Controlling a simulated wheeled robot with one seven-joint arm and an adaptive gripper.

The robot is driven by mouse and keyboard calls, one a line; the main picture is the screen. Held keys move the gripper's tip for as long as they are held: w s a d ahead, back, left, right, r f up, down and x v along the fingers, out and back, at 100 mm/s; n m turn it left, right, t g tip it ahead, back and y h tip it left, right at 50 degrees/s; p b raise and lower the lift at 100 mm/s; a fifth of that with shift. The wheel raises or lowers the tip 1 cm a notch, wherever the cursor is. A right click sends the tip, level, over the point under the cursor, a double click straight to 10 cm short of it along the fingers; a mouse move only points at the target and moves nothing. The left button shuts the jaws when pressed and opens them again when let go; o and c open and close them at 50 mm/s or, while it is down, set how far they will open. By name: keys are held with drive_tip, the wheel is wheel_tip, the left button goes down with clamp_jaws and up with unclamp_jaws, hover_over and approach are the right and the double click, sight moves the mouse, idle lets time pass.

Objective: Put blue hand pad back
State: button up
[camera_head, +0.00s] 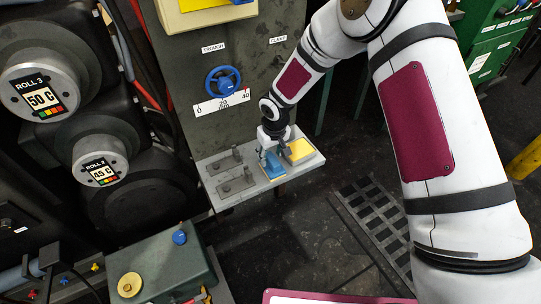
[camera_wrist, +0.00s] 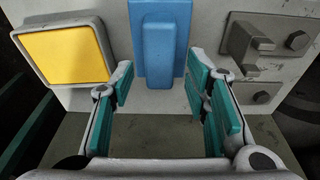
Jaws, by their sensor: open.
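The blue hand pad (camera_head: 273,168) lies on the small grey shelf (camera_head: 214,178) below the trough and clamp panel, next to a yellow pad (camera_head: 299,150). In the wrist view the blue hand pad (camera_wrist: 160,38) shows a flat plate with a raised block, and the yellow pad (camera_wrist: 66,54) is to its left. My gripper (camera_head: 275,150) is at the shelf, just over the blue pad. In the wrist view my gripper (camera_wrist: 159,82) is open, its teal fingers on either side of the blue block's near end. No contact shows.
Two grey brackets stand on the shelf's left part; one bracket (camera_wrist: 262,42) shows right in the wrist view. A blue handwheel (camera_head: 222,80) is on the panel above. Roll housings (camera_head: 100,165) are at left. A green box (camera_head: 150,268) stands in front.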

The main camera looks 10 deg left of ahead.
sight(273, 161)
wheel_tip(273, 161, up, 10)
drive_tip(key=s+p, duration=0.1)
drive_tip(key=shift+s+d, duration=0.3)
drive_tip(key=shift+d, duration=0.15)
drive_tip(key=shift+r, duration=0.1)
drive_tip(key=s+d+r+m+h, duration=0.15)
drive_tip(key=s+d+r, duration=0.35)
drive_tip(key=d+r, duration=0.5)
drive_tip(key=s+d+r+m+h, duration=0.1)
drive_tip(key=s+d+r+m, duration=0.1)
drive_tip(key=s+d+r, duration=0.75)
drive_tip(key=s+d+r+m, duration=0.1)
drive_tip(key=s+r, duration=0.1)
drive_tip(key=s, duration=0.5)
drive_tip(key=s+d+r+m+y, duration=0.1)
drive_tip(key=s+d+r, duration=0.1)
drive_tip(key=s, duration=0.6)
drive_tip(key=s+d+r+m, duration=0.1)
drive_tip(key=s+r, duration=0.2)
drive_tip(key=s, duration=0.4)
drive_tip(key=shift+s+d+r, duration=0.25)
drive_tip(key=shift+s+r, duration=0.05)
drive_tip(key=shift+y, duration=0.25)
